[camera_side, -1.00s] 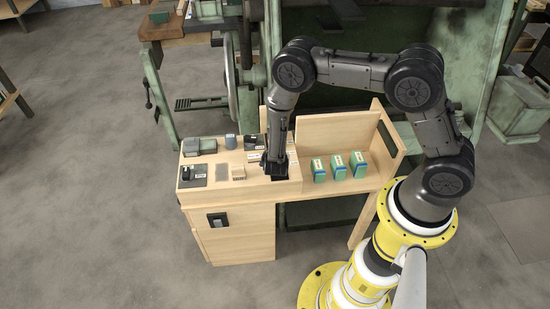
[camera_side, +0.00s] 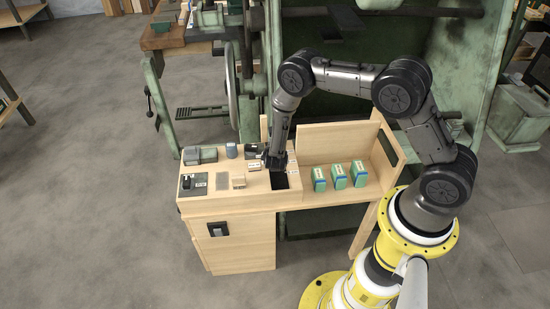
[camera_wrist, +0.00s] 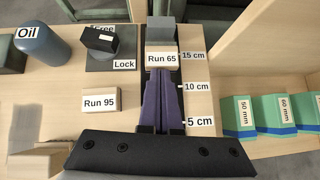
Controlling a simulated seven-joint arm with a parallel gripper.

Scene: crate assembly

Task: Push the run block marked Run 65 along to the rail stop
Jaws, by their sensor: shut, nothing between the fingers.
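The run block marked Run 65 (camera_wrist: 161,60) sits in the dark rail (camera_side: 279,181), near the 15 cm mark in the wrist view. A grey block (camera_wrist: 160,33), apparently the rail stop, stands directly behind it; I cannot tell whether the two touch. My gripper (camera_wrist: 162,73) has its purple fingers together and empty, pointing along the rail at the near face of the Run 65 block. The fingertips look to be at or very near that face. In the side view my gripper (camera_side: 275,166) is low over the rail's far part and hides the block.
Left of the rail are a Run 95 label (camera_wrist: 99,104), a dark Lock plate (camera_wrist: 112,63) with a black knob and a blue Oil can (camera_wrist: 40,45). Several green gauge blocks (camera_wrist: 236,116) stand to the right. A wooden panel (camera_side: 336,137) rises behind the bench.

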